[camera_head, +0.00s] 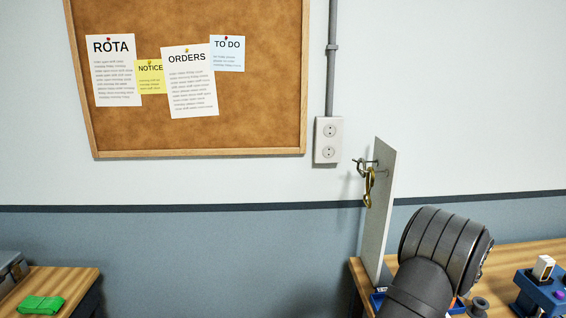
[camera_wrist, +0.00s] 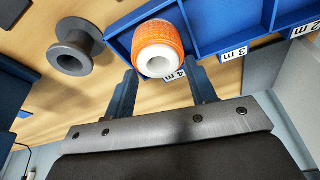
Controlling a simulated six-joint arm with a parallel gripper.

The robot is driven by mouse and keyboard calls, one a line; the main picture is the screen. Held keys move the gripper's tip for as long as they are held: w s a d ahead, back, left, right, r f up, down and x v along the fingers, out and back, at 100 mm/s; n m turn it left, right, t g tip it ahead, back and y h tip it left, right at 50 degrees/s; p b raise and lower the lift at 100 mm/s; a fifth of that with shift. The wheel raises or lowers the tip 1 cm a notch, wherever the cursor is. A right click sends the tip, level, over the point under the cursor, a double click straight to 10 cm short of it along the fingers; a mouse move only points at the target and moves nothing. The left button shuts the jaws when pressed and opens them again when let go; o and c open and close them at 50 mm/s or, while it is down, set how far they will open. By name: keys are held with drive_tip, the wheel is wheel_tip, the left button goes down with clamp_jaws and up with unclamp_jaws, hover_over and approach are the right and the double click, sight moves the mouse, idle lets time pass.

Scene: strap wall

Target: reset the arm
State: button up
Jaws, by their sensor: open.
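My gripper (camera_wrist: 161,71) is open, its two blue-grey fingers apart with nothing held between them. Just beyond the fingertips in the wrist view, an orange strap roll (camera_wrist: 158,38) with a white core sits in a compartment of a blue tray (camera_wrist: 118,42). I cannot tell whether the fingers touch the roll or the tray. In the head view my dark arm covers part of the right bench, and my fingers are hidden there.
A grey spool (camera_wrist: 75,48) stands left of the tray in the wrist view. In the head view, an upright panel (camera_head: 382,220) carries hooks with a brass-coloured fitting (camera_head: 369,187), close left of my arm. A green strap bundle (camera_head: 41,305) lies on the left table (camera_head: 75,282).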

drive_tip(key=shift+s+d+r, duration=0.1)
drive_tip(key=shift+r, duration=0.8)
drive_tip(key=s+d+r, duration=0.2)
drive_tip(key=s+r, duration=0.5)
drive_tip(key=s, duration=0.5)
drive_tip(key=s+a+m+g+h, duration=0.1)
drive_tip(key=s+a+m, duration=0.4)
drive_tip(key=s, duration=0.6)
drive_tip(key=s+a+m+g+h, duration=0.1)
drive_tip(key=s+a+m, duration=0.5)
drive_tip(key=s+a, duration=0.3)
drive_tip(key=shift+s+a+f, duration=0.15)
drive_tip(key=shift+s+a, duration=0.15)
drive_tip(key=shift+s, duration=0.9)
drive_tip(key=w+d+r+n+t+y, duration=0.1)
drive_tip(key=w+d+n, duration=0.4)
drive_tip(key=w+d, duration=0.5)
drive_tip(key=shift+w+d+r+n, duration=0.15)
drive_tip(key=shift+w+r+n, duration=0.25)
drive_tip(key=shift+w, duration=0.05)
